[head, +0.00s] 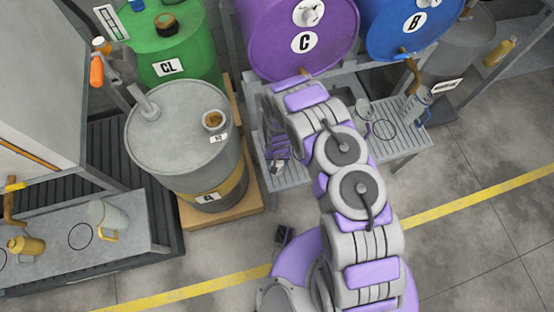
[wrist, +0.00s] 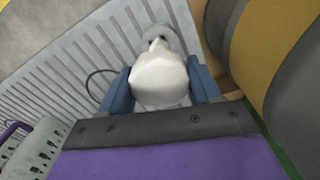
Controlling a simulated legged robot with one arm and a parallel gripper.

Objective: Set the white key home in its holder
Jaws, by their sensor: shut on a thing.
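A rounded white piece (wrist: 160,78), which looks like the white key, sits between the two blue-grey fingers of my gripper (wrist: 162,90) in the wrist view. The fingers are shut on its sides. Its narrow far end points at a pale round disc (wrist: 176,33) over the slatted bench top; I cannot tell whether they touch or whether the disc is the holder. In the head view my gripper (head: 277,160) is low over the left end of the bench, below the purple drum. The key is not clear there.
A grey drum (head: 180,130) with a yellow band stands close left of my gripper, and close on the right in the wrist view (wrist: 268,45). Purple drum C (head: 280,40) and blue drum B (head: 390,30) lie above the slatted bench (head: 395,150). A jug (head: 418,105) stands at its right end.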

